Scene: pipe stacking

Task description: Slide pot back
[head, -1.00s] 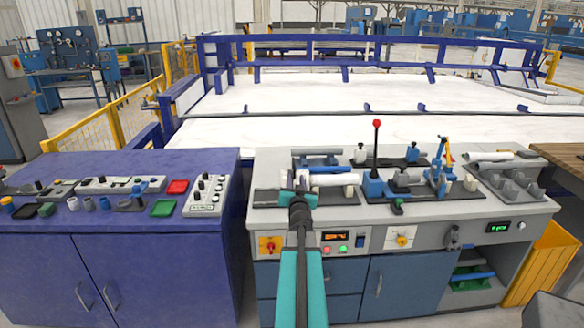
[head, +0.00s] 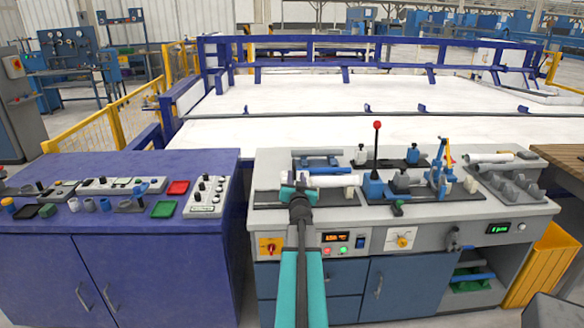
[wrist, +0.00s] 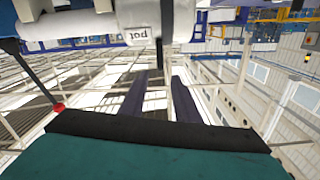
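The pot is a white part lettered "pot" (wrist: 138,36) at the top edge of the wrist view, beside a white pipe end. In the head view the white pipe (head: 335,181) lies in the fixture on the right bench; the pot itself is mostly hidden behind my gripper. My gripper (head: 298,188) is at the left end of that pipe, over the bench's front left part. In the wrist view its two dark fingers (wrist: 160,98) stand apart with an empty gap between them. They are close to the pot in that picture; I cannot tell whether they touch it.
A red-knobbed lever (head: 377,126) stands upright right of the pipe. A blue clamp fixture (head: 437,178) and a grey rack (head: 510,182) stand further right. The control box (head: 206,194) sits on the blue cabinet to the left.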

